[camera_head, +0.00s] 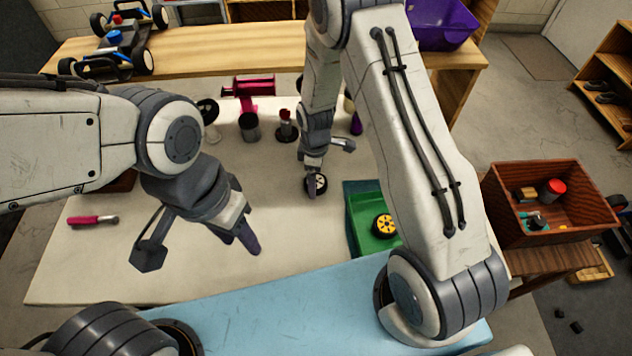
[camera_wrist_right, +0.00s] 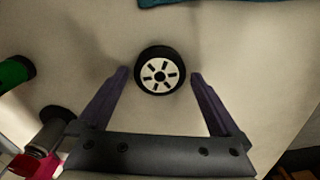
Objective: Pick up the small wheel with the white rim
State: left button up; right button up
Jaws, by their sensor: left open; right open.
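The small wheel with the white rim (camera_head: 316,184) lies flat on the white table top, and part of it is hidden by my right gripper in the head view. In the right wrist view the wheel (camera_wrist_right: 159,70) has a black tyre and a white rim with dark slots. My right gripper (camera_wrist_right: 160,77) is open, with one finger on each side of the wheel and a gap on both sides. In the head view my right gripper (camera_head: 313,186) is right above the wheel. My left gripper (camera_head: 245,245) is open and empty over the table, left of the wheel.
A green bin (camera_head: 366,240) holding a yellow-rimmed wheel (camera_head: 384,225) stands right of the wheel. A red-handled screwdriver (camera_head: 92,220) lies at the left. A magenta tool (camera_head: 250,90) and several small containers stand at the back. A wooden crate (camera_head: 545,225) is at the right.

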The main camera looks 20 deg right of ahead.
jog(key=shift+f, duration=0.4)
jog(key=c, duration=1.2)
jog(key=shift+r, duration=0.15)
